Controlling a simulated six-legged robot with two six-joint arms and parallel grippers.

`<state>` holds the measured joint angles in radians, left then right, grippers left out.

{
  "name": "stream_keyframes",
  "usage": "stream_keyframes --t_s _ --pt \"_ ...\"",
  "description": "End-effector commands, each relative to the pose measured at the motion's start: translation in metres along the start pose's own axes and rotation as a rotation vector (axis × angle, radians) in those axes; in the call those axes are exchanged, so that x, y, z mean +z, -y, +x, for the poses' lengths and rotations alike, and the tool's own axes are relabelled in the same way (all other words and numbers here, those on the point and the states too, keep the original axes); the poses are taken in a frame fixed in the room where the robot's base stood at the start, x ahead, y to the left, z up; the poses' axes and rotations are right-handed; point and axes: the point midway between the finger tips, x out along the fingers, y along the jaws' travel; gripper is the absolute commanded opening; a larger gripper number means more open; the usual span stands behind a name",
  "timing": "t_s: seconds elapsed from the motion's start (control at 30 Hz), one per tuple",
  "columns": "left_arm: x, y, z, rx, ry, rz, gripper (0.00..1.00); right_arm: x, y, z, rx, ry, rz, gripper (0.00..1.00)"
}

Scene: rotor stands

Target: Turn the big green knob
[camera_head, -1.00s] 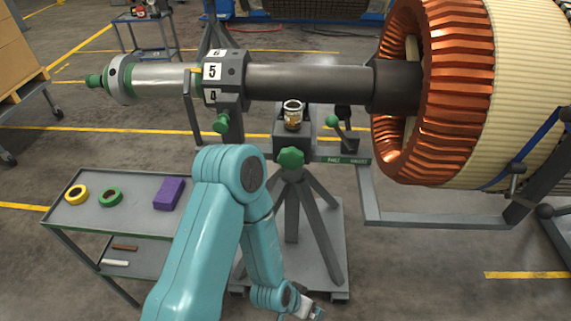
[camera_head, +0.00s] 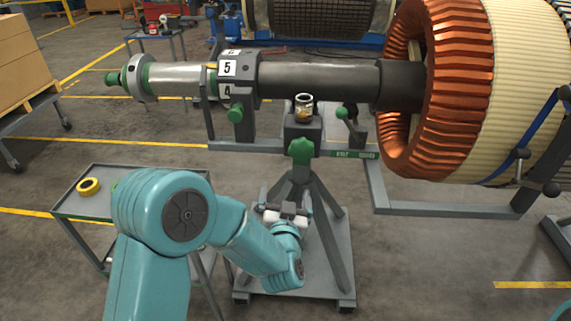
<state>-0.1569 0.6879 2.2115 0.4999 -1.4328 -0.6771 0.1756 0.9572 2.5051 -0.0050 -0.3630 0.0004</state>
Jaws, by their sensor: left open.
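The big green knob (camera_head: 301,151) is star-shaped and sits on the front of the dark grey stand (camera_head: 304,131), under the long horizontal shaft (camera_head: 320,80). My left arm comes in from the lower left. My left gripper (camera_head: 284,207) is open and empty, pointing away from me, below the knob in the picture and apart from it. It overlaps the stand's legs in the view. My right gripper is not in view; only a bit of my teal right arm shows at the bottom right corner.
A green-ended lever (camera_head: 344,113) is right of the knob, and a smaller green knob (camera_head: 235,114) is left. A large copper-wound ring (camera_head: 450,90) is at right. A grey cart (camera_head: 85,213) holds yellow tape (camera_head: 89,186).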

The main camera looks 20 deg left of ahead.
Motion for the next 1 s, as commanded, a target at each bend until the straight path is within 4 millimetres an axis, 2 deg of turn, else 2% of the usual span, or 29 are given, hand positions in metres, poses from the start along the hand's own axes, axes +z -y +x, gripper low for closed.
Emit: stream_keyframes --t_s 0.03,0.1,0.27,0.37,0.8,1.0 --pt "-0.005 -0.011 -0.001 0.016 -0.027 -0.011 1.0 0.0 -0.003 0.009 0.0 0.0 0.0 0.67" --pt "-0.014 -0.022 -0.004 0.036 -0.049 -0.019 1.0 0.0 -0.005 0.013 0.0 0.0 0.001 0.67" --pt "-0.021 -0.032 0.004 0.054 -0.059 -0.022 1.0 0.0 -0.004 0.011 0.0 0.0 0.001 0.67" --pt "-0.023 -0.033 0.022 0.054 -0.059 -0.021 1.0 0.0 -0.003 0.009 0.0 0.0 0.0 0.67" --pt "-0.027 -0.037 0.122 0.053 -0.057 -0.021 1.0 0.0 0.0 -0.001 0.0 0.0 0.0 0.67" --pt "-0.028 -0.038 0.147 0.054 -0.057 -0.02 1.0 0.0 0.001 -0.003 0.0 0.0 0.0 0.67"
